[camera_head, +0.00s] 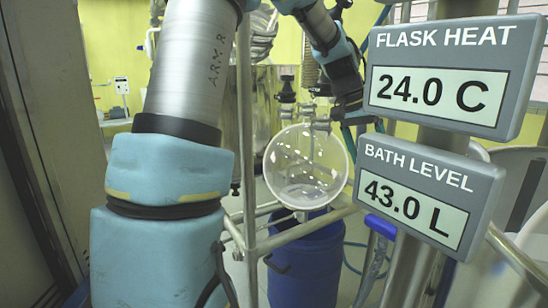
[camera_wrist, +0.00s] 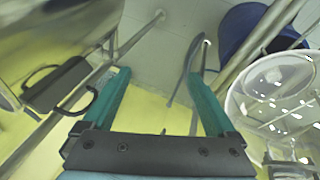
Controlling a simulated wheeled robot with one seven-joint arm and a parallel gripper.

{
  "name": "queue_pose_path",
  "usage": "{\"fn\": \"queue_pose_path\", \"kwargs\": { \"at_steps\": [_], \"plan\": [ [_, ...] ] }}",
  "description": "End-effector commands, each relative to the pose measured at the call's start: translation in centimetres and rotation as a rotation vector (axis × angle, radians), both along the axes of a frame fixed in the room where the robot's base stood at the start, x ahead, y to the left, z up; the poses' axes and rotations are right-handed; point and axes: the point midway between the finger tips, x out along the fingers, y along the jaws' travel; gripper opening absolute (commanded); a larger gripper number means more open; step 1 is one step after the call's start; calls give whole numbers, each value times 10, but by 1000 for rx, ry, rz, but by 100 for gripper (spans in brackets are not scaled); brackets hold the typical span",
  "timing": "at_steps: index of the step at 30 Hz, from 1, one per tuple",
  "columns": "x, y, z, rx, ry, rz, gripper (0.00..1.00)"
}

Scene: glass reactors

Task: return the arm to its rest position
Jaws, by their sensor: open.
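My arm fills the left of the head view, rising out of the top and coming back down near the top centre. In the wrist view my gripper (camera_wrist: 158,92) shows two teal fingers set wide apart. It is open, with nothing between the fingers. In the head view the fingers are hard to make out behind the display panels. A round clear glass flask (camera_head: 305,168) hangs just below and left of the arm's far end. The flask also shows at the right edge of the wrist view (camera_wrist: 270,100), beside the right finger and apart from it.
A "FLASK HEAT" panel (camera_head: 440,75) reads 24.0 C and a "BATH LEVEL" panel (camera_head: 425,195) reads 43.0 L. Metal frame rails (camera_head: 290,235) run around the flask. A blue drum (camera_head: 305,265) stands below it. A steel vessel (camera_head: 262,110) stands behind.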

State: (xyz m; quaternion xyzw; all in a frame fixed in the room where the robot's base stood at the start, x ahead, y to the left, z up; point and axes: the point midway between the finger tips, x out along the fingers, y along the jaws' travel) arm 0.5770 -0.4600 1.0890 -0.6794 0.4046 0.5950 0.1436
Motion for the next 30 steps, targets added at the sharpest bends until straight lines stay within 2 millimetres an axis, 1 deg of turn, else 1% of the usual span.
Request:
{"fn": "queue_pose_path", "kwargs": {
  "at_steps": [1,2,3,5,6,8,9,12,13,15,19,22,30],
  "plan": [
    [-2,33,-22,49,-5,75,92],
    [-3,52,-32,75,-9,120,92],
    [-5,78,-46,109,-14,180,92],
    [-13,117,-65,157,-20,269,92],
    [-20,142,-78,184,-23,329,92],
    [-33,179,-95,223,-27,413,92],
    [-43,201,-105,244,-28,467,92],
    [-71,247,-126,283,-29,580,92],
    [-79,257,-131,291,-27,610,92],
    [-96,276,-141,306,-25,663,92],
    [-114,294,-150,317,-23,719,92],
    [-118,297,-152,319,-21,731,92],
    [-118,297,-152,319,-21,728,92]
  ]
}}
